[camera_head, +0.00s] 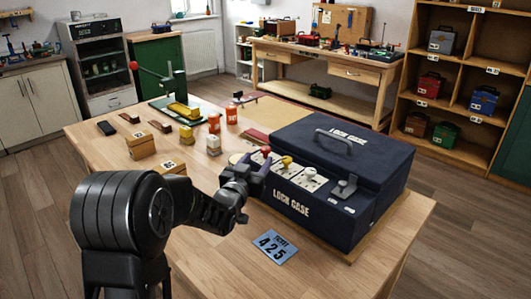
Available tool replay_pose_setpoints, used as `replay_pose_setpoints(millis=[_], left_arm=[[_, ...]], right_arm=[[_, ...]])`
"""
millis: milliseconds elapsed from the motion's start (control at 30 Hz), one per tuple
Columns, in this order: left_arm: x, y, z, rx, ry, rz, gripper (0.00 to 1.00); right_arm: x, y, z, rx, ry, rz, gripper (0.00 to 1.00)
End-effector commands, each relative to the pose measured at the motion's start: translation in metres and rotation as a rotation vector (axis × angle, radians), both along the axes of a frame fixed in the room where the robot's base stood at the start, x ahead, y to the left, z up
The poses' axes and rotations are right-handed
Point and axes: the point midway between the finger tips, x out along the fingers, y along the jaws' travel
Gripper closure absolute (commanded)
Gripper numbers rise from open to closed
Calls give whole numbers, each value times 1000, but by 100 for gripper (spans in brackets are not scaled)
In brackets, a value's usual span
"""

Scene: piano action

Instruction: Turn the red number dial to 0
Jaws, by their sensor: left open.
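A dark blue lock case (362,157) stands closed on the wooden table, with a grey handle on its lid. Along its front ledge are a red number dial (265,150), a yellow dial (286,161) and a white dial (310,174), each by a pale plate. My left gripper (257,164) is open at the left end of the ledge, close to the red dial. I cannot tell whether the fingers touch it. The gripper partly hides the ledge there, and the number set on the red dial is too small to read. My right gripper is out of view.
A blue ticket (273,247) reading 425 lies in front of the case. A metal latch (345,188) is at the case's right front. Orange jars (214,122), small boxes (141,145) and a green-based press (175,107) stand behind left. The table's front right is clear.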

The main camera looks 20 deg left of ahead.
Motion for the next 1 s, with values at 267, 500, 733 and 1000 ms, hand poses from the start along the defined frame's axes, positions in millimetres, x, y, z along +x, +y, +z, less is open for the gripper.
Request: replay_pose_setpoints(millis=[267,500,733,1000], left_arm=[[7,1,1,2,0,0,50],[38,4,1,4,1,1,50],[70,7,1,3,0,0,50],[78,8,0,0,1,1,50]], right_arm=[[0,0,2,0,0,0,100],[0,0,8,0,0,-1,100],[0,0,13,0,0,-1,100],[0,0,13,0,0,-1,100]])
